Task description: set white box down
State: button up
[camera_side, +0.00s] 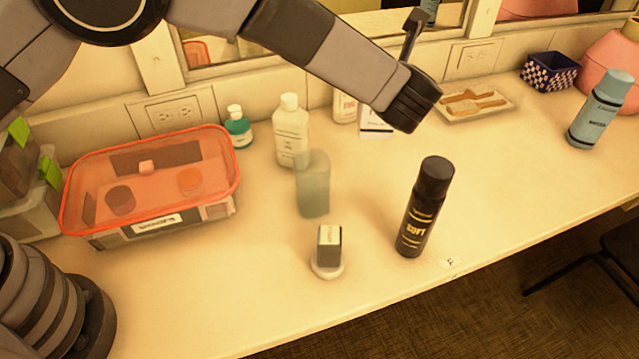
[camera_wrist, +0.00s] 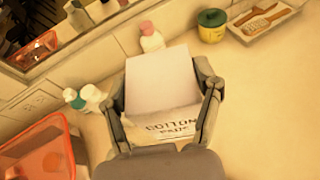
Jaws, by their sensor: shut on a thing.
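The white box (camera_wrist: 160,85) has lettering that reads like "cotton pads" and sits between the two fingers of my gripper (camera_wrist: 165,103) in the wrist view. The fingers are shut on its left and right sides. In the side view, part of the white box (camera_side: 376,124) shows below my forearm, near the back of the counter. My wrist and forearm hide the fingers and the rest of the box there. I cannot tell whether its bottom touches the counter (camera_side: 520,170).
A white bottle with a pink cap (camera_wrist: 151,38) stands just behind the box. A yellow-green jar (camera_wrist: 212,25) and a brush tray (camera_side: 474,104) are to the right. A black spray can (camera_side: 424,207) stands forward. The counter between the can and the blue can (camera_side: 598,112) is clear.

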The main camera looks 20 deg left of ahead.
notch_tip(320, 180, down, 17)
dwell(0.4)
jog(key=shift+f, duration=0.15)
jog(key=o, duration=1.2)
jog(key=shift+o, duration=0.2)
